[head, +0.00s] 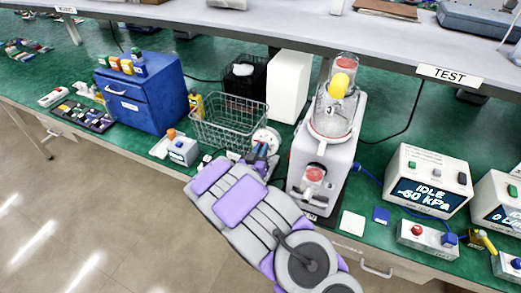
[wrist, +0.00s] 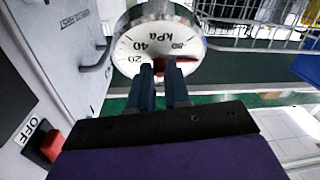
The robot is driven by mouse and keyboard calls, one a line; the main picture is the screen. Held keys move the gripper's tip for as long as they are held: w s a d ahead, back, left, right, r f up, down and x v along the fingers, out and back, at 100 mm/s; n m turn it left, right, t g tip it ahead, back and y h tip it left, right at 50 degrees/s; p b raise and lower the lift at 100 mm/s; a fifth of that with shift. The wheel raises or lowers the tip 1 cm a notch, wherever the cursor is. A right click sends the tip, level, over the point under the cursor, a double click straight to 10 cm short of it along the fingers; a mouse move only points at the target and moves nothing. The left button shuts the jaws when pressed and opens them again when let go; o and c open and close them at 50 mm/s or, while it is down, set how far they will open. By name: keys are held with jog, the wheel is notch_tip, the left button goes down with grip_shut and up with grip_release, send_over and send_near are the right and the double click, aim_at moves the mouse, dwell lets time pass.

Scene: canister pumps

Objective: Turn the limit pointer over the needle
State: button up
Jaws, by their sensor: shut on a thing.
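The round white gauge (wrist: 158,40) is marked kPa, and its print is upside down in the wrist view. It also shows in the head view (head: 266,136), left of the grey pump. My gripper (wrist: 160,72) is at the front of the gauge, its two dark blue fingers shut on the limit pointer over the lower dial. A red part (wrist: 186,66) shows just right of the fingers, against the dial. The fingers hide the dial's lower middle, and I cannot make out the needle. In the head view my gripper (head: 260,154) is also at the gauge.
The pump (head: 328,140) stands right of the gauge; its side handle (wrist: 97,56) and red OFF switch (wrist: 50,146) are left in the wrist view. A wire basket (head: 228,122) stands close behind the gauge. A display box (head: 428,182) reads IDLE, -60 kPa.

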jog(key=shift+a+m+p, duration=0.15)
jog(key=shift+m+p, duration=0.35)
jog(key=shift+p, duration=0.05)
grip_shut()
jog(key=o, duration=0.7)
grip_release()
jog(key=shift+a, duration=0.1)
jog(key=shift+h, duration=0.3)
jog(key=shift+s, duration=0.1)
jog(key=p+v, duration=0.3)
jog(key=v, duration=1.4)
